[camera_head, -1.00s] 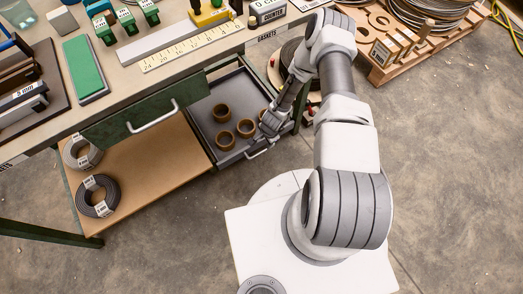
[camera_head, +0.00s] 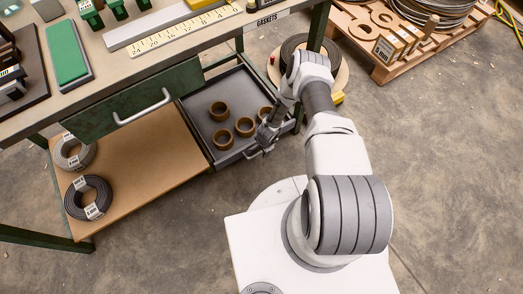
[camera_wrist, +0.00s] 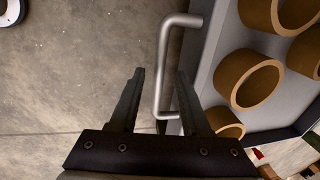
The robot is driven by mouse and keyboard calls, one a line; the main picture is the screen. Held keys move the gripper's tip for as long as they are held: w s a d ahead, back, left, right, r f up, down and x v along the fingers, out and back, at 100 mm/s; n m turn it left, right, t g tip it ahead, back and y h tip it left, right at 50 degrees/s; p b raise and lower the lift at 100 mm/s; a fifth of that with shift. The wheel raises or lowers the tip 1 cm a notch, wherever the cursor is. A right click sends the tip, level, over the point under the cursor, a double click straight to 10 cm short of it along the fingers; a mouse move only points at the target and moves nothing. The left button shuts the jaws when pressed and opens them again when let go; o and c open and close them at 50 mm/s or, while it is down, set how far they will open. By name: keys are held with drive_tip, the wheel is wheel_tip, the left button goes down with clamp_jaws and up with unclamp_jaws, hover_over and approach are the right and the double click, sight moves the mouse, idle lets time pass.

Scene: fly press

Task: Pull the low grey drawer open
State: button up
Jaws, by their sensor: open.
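The low grey drawer (camera_head: 203,122) sits under the bench, pulled out far enough to show its inside, with several brown rings in it. Its grey bar handle (camera_head: 252,154) is on the front. My gripper (camera_head: 263,148) is at the right part of that handle. In the wrist view the handle (camera_wrist: 163,65) runs up between the two dark fingers of my gripper (camera_wrist: 160,85). The fingers are open, with a gap seen on each side of the bar. Brown rings (camera_wrist: 257,83) show in the drawer to the right.
A green upper drawer (camera_head: 130,108) with its own handle is left of the grey one. Coils (camera_head: 88,197) lie on the low brown shelf (camera_head: 150,170). A pallet (camera_head: 390,60) stands at the back right. The floor in front is clear.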

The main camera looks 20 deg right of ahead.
drive_tip(key=shift+c, duration=0.2)
clamp_jaws()
idle(1.2)
